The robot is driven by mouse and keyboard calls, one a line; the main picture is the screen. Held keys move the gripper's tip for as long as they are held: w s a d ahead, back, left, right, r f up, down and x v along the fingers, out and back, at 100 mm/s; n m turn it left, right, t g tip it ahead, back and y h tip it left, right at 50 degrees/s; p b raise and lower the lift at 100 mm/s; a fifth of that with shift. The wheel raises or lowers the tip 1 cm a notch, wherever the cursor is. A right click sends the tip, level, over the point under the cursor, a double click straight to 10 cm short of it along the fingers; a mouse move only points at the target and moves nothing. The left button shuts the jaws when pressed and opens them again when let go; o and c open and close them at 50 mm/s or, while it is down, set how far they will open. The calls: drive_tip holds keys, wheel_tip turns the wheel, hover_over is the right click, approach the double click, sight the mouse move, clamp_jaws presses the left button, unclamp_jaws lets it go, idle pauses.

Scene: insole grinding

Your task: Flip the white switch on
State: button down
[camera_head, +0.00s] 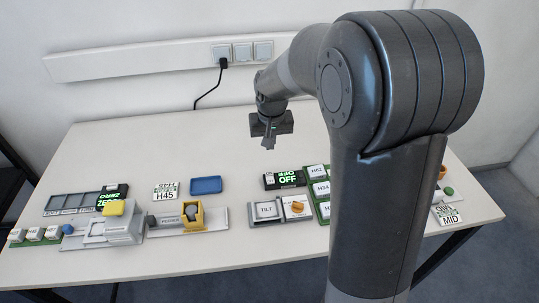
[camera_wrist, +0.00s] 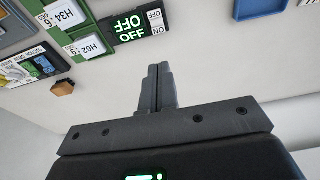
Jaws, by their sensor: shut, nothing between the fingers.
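A dark box with a lit green OFF display (camera_head: 288,178) stands at the back of the table, right of centre. It also shows at the top of the wrist view (camera_wrist: 127,27). At one end of this box is a small white switch (camera_wrist: 156,20) with OFF and ON lettering. In the head view that end is too small to read, and I cannot tell the tilt of the switch. My gripper (camera_head: 268,145) is shut and empty, above the back of the table and apart from the box. Its closed fingers show in the wrist view (camera_wrist: 158,72).
A TILT panel (camera_head: 265,210) with an orange knob (camera_head: 296,207) is in front of the box. A green rack of labelled blocks (camera_head: 318,178) is beside it. A blue tray (camera_head: 206,185) and a yellow-framed fixture (camera_head: 193,213) are left. The back of the table is clear.

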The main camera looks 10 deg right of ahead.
sight(269, 173)
drive_tip(key=f, duration=0.4)
drive_tip(key=w+f, duration=0.1)
drive_tip(key=f, duration=0.3)
drive_tip(key=w+f, duration=0.1)
drive_tip(key=f, duration=0.4)
drive_tip(key=shift+w, duration=0.1)
drive_tip(key=shift+w+f+g, duration=0.25)
drive_tip(key=shift+f+g, duration=0.05)
drive_tip(key=shift+g, duration=0.2)
drive_tip(key=shift+s, duration=0.2)
drive_tip(key=shift+s+r, duration=0.25)
drive_tip(key=shift+s, duration=0.4)
wheel_tip(269, 173, up, 14)
drive_tip(key=w, duration=0.2)
